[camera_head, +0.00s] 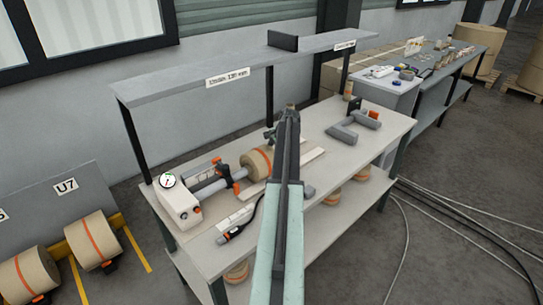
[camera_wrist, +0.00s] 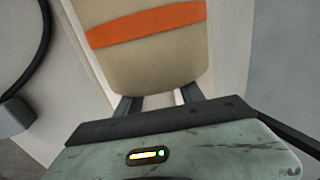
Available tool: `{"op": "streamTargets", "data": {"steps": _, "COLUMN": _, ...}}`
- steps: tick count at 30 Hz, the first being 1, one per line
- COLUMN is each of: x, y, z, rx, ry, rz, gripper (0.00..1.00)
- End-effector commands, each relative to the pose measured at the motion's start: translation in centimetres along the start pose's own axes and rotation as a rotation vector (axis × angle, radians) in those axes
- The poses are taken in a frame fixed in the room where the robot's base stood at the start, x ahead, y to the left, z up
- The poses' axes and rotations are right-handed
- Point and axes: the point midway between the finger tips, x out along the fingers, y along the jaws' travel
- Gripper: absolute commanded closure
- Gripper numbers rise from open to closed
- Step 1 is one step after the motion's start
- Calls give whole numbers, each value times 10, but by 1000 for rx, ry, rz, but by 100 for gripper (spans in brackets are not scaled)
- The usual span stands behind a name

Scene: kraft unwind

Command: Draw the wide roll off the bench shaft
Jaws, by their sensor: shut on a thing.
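The wide roll (camera_head: 256,163) is tan kraft with an orange band, and it lies on its side above the bench (camera_head: 335,180), left of my arm. The grey bench shaft (camera_head: 206,186) runs from a white gauge box (camera_head: 178,205) toward the roll. I cannot tell whether the shaft's end is still inside the roll. In the wrist view the roll (camera_wrist: 150,62) fills the upper middle, with my gripper (camera_wrist: 158,101) shut on its near end. In the head view my arm covers the roll's right side and most of the gripper.
An orange-handled clamp (camera_head: 236,188) stands by the shaft. A black-handled tool (camera_head: 232,233) lies at the bench's front left. Grey brackets (camera_head: 353,127) lie at the right. A shelf (camera_head: 240,66) spans above the bench. Other rolls (camera_head: 93,238) rest at the lower left. Cables cross the floor at right.

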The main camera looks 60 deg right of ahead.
Motion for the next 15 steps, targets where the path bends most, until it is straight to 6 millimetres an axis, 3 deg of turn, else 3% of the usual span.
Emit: {"op": "streamTargets", "data": {"steps": 15, "x": 0, "y": 0, "z": -20, "rx": 1, "ry": 1, "rz": 0, "gripper": 100}}
